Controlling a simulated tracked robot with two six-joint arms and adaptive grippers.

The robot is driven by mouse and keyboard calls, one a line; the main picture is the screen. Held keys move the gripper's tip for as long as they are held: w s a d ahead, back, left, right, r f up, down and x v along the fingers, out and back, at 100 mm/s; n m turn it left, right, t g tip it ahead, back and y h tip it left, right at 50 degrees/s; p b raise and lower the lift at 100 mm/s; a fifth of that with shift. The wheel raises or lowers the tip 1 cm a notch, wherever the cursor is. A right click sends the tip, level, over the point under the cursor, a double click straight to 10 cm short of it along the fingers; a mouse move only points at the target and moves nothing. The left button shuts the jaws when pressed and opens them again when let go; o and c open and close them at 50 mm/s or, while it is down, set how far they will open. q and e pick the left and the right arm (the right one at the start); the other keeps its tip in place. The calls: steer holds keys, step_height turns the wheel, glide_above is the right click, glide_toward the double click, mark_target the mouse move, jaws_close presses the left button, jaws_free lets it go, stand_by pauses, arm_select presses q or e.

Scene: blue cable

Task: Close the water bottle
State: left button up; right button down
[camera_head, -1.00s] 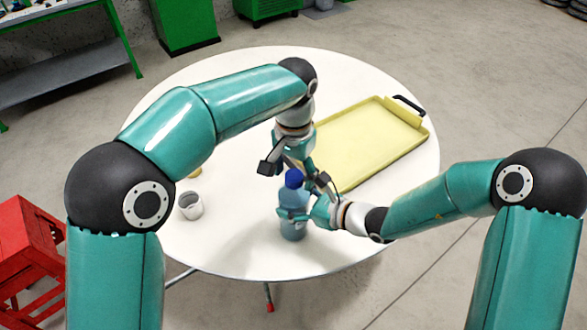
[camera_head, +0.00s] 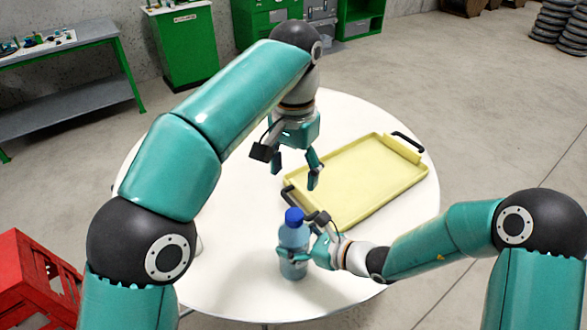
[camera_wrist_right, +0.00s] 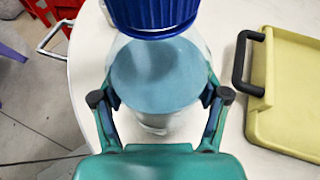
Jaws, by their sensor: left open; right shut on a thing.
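The water bottle (camera_head: 293,240) stands upright on the round white table. It is clear bluish with a dark blue cap (camera_head: 294,215) sitting on its top. My right gripper (camera_head: 295,256) is shut around the bottle's body. In the right wrist view the bottle (camera_wrist_right: 155,75) is between the two fingers, with the blue cap (camera_wrist_right: 150,12) at the top edge. I cannot tell how tightly the cap sits. My left gripper (camera_head: 295,178) is open and empty, above and apart from the cap, fingers pointing down.
A yellow tray (camera_head: 365,180) with dark handles lies on the table (camera_head: 225,270) at the right and back; it also shows in the right wrist view (camera_wrist_right: 290,100). A red crate (camera_head: 35,280) stands off the table at the left.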

jaws_free()
stand_by(0.3)
steer(key=v, duration=1.2)
